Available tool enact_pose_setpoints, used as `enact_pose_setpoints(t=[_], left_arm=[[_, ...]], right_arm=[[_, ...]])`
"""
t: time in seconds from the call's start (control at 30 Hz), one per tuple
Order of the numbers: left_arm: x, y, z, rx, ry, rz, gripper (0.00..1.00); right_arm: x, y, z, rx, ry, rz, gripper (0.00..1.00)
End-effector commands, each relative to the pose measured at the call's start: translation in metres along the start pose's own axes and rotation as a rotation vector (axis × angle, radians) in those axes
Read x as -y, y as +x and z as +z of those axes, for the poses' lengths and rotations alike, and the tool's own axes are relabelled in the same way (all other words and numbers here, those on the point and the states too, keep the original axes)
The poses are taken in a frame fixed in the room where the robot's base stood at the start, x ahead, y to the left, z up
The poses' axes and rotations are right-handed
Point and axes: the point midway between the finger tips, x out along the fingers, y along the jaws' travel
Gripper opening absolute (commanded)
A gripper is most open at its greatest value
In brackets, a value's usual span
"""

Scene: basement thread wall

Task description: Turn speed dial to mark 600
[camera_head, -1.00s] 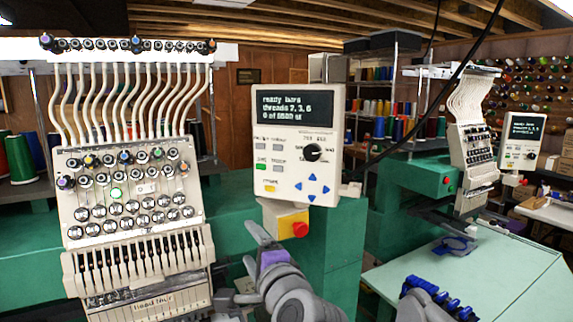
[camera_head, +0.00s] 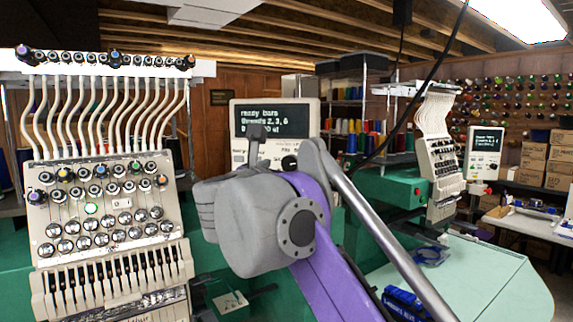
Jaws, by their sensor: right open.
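The control panel (camera_head: 240,150) is a cream box with a dark text screen (camera_head: 272,121), standing in the middle of the head view. The speed dial (camera_head: 289,162) is a black knob on the panel's right half. Only a small dark part of it shows, and its pointer and marks cannot be read. My right gripper (camera_head: 281,148) is open in front of the panel, one grey finger left of the dial and the other close by it on the right. Whether it touches the dial cannot be told. My right wrist hides the panel's lower part and buttons. My left gripper is not in view.
A multi-needle embroidery head (camera_head: 105,215) with white thread tubes stands at the left. A second machine (camera_head: 438,165) with its own panel (camera_head: 484,152) stands at the right. A pale green table (camera_head: 490,280) lies at the lower right.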

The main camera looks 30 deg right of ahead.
Motion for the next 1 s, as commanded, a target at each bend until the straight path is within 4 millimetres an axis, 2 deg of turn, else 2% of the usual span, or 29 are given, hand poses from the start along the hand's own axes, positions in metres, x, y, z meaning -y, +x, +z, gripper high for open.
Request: enact_pose_setpoints(t=[0.1,0.3,0.67,1.0], left_arm=[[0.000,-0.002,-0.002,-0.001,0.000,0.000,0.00],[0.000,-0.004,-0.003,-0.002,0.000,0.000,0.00],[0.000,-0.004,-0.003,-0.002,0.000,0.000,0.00],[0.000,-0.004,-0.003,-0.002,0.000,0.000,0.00]], right_arm=[[0.001,0.022,0.001,0.002,-0.001,-0.003,0.78],[0.000,0.043,0.001,0.001,-0.001,0.001,0.78],[-0.001,0.048,0.000,0.001,-0.001,0.002,0.78],[-0.001,0.048,0.000,0.001,-0.002,0.002,0.17]])
